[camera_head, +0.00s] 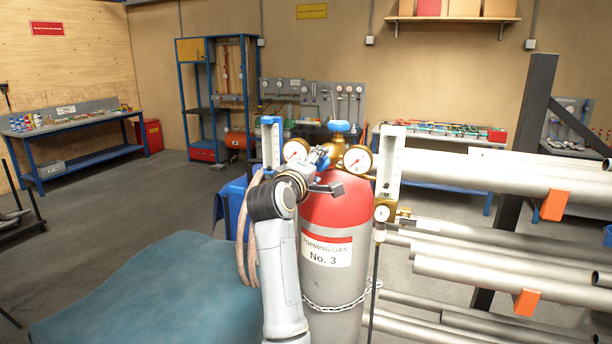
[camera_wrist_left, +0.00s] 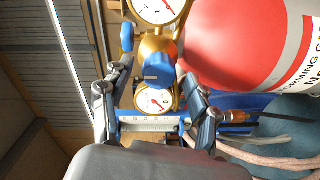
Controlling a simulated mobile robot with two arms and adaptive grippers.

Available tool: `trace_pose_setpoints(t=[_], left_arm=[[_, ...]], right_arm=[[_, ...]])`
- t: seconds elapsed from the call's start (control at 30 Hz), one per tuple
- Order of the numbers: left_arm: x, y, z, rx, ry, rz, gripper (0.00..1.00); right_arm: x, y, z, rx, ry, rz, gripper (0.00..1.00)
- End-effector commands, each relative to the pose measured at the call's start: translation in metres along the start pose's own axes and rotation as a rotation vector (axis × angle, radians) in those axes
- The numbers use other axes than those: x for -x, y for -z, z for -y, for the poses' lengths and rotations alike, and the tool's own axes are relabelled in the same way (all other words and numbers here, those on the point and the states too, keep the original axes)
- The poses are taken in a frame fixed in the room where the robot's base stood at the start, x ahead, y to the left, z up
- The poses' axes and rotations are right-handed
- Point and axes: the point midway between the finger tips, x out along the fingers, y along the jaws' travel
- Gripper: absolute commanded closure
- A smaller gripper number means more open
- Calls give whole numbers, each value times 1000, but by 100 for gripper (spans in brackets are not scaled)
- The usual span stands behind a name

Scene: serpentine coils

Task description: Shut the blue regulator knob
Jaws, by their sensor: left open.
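A red-topped gas cylinder (camera_head: 330,212) labelled "Forming Gas No. 3" stands upright, with a brass regulator (camera_head: 334,150) on top. My left gripper (camera_head: 322,168) reaches in front of the regulator and hides much of it. In the left wrist view, the blue regulator knob (camera_wrist_left: 158,68) sits between the two fingertips of the open left gripper (camera_wrist_left: 153,80). Gaps show between the knob and the fingers. Two round dials (camera_head: 358,159) flank the knob. A second blue knob (camera_head: 339,126) stands on top, above the regulator. My right gripper is not in view.
A flowmeter (camera_head: 390,160) stands right of the regulator and a blue-topped one (camera_head: 270,145) left. A chain (camera_head: 335,307) circles the cylinder. Metal pipes on a rack (camera_head: 527,130) stand close on the right. A pinkish hose (camera_head: 243,230) hangs at the left.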

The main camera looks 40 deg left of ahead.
Motion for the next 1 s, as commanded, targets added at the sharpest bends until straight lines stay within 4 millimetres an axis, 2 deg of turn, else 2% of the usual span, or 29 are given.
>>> trace_pose_setpoints(t=[0.3, 0.5, 0.67, 1.0], left_arm=[[66, 1, 0, 1, -2, -2, 39], [91, 1, 1, 2, -1, -2, 39], [98, 1, 1, 2, 0, -1, 39], [98, 1, 1, 2, 0, -1, 39]], right_arm=[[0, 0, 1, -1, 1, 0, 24], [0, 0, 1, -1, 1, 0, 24], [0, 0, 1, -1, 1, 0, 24], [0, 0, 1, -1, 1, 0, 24]])
